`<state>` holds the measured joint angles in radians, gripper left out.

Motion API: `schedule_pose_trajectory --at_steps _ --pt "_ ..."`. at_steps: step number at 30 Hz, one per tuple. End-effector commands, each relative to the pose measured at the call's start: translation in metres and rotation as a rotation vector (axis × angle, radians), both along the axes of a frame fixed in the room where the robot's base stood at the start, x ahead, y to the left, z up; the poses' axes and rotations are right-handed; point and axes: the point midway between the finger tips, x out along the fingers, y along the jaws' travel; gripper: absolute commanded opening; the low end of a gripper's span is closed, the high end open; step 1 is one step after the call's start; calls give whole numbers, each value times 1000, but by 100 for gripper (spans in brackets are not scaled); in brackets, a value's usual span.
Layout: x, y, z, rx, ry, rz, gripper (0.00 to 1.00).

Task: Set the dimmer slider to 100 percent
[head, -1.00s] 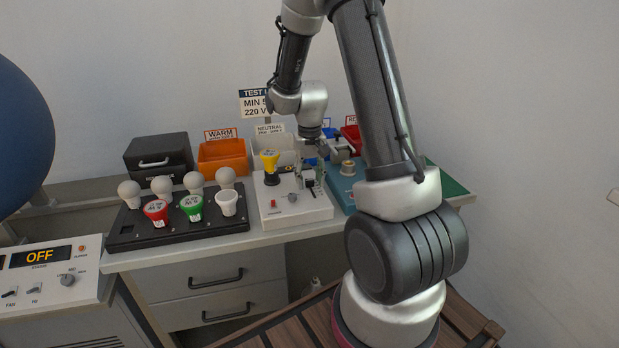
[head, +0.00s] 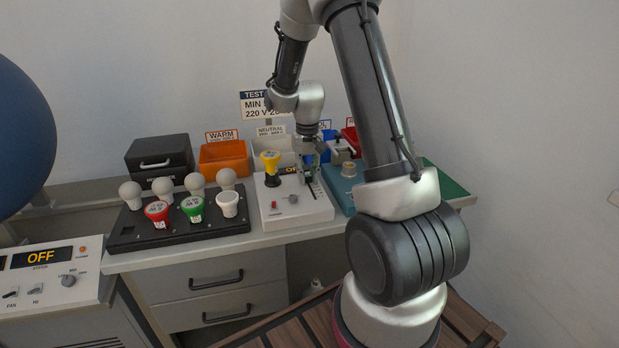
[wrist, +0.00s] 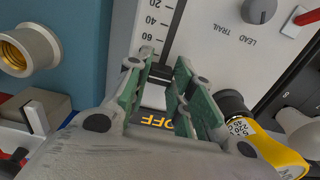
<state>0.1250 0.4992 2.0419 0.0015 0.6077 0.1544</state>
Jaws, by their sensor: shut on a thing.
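The dimmer slot (wrist: 172,25) runs down the white test panel (head: 285,212). Its printed scale reads 20, 40 and 60 (wrist: 148,38) toward my gripper (wrist: 165,72). My gripper, with green-padded fingers, reaches down over the slot beyond the 60 mark. It is shut on the slider knob (wrist: 154,96), a pale block between the fingers and mostly hidden by them. The exact setting cannot be read. In the head view, my gripper (head: 309,174) is at the far part of the slot, and the near part of the slot (head: 317,190) shows bare. The display (wrist: 160,122) reads OFF.
A yellow-collared bulb (head: 271,162) stands on the panel close to my gripper. A black rack (head: 120,233) of several bulbs is left of the panel. A teal unit with a brass socket (head: 348,170) is at the right. Bins, including an orange one (head: 224,165), stand behind.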

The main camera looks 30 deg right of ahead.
Motion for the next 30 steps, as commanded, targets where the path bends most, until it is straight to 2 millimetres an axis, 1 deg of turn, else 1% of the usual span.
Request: schedule_pose_trajectory --at_steps 1,7,8,10,11,19,22,26,30 --pt "4 -1 1 -2 -9 1 0" --pt "5 -1 2 -4 -13 1 0" --pt "5 -1 2 -3 -14 1 28" --pt "5 -1 2 -3 -13 1 41" --pt "5 -1 2 -4 -12 1 45" --pt "3 -1 1 -2 -9 1 45" --pt "4 -1 6 -2 -10 1 45" --pt "4 -1 26 -3 -13 1 45" --pt "5 -1 58 -3 -15 1 45"
